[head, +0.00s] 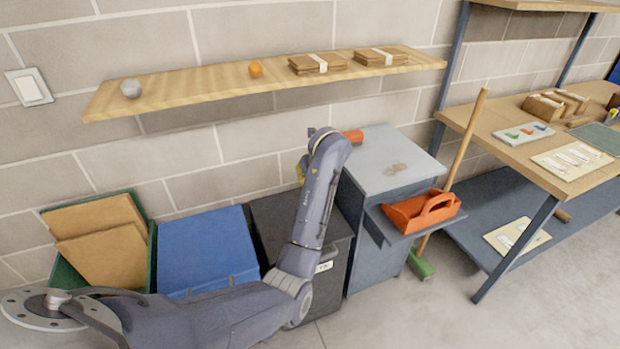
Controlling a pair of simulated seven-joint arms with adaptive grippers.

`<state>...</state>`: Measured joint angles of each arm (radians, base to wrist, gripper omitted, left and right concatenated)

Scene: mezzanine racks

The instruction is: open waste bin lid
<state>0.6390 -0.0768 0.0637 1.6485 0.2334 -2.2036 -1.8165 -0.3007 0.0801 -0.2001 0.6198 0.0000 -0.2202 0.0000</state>
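Three bins stand in a row against the wall. The dark grey bin (278,222) is on the right of the row; its dark top looks shut, and a small white label shows on its front. The blue bin (205,252) is in the middle with a flat blue top that looks shut. My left arm comes in from the lower left, crosses in front of the grey bin and hides part of its top and front. My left gripper (308,160) is above the back of the grey bin, mostly hidden behind my own wrist; its fingers cannot be made out. My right gripper is not in view.
A green bin (152,240) holds cardboard (105,245). A wooden shelf (200,90) runs above the bins. A grey cabinet (385,160) with an orange tote (408,214) stands close right of the grey bin. A broom (465,140) leans beside a workbench (500,145).

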